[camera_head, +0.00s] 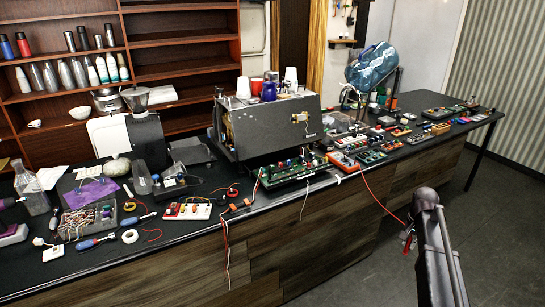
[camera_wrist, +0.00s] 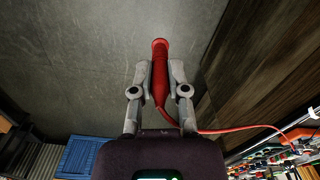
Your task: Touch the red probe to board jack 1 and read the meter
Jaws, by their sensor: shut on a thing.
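My gripper (camera_wrist: 160,72) is shut on the red probe (camera_wrist: 159,58) in the wrist view, with the probe between the two fingers and its red lead running off right. In the head view the gripper (camera_head: 408,236) is at the right, in front of the counter and over the floor, with the small red probe (camera_head: 406,245) in it. The red lead (camera_head: 378,200) rises to the counter near an orange-edged device (camera_head: 344,162). A green circuit board (camera_head: 290,175) with coloured parts lies at the counter's front edge. Jack 1 and any meter reading are too small to tell.
The long dark counter (camera_head: 140,240) holds an espresso machine (camera_head: 270,125), a grinder (camera_head: 148,140), tools, and several small boxes and boards at the right. Loose wires (camera_head: 228,250) hang over its front. The floor (camera_head: 350,265) before it is clear.

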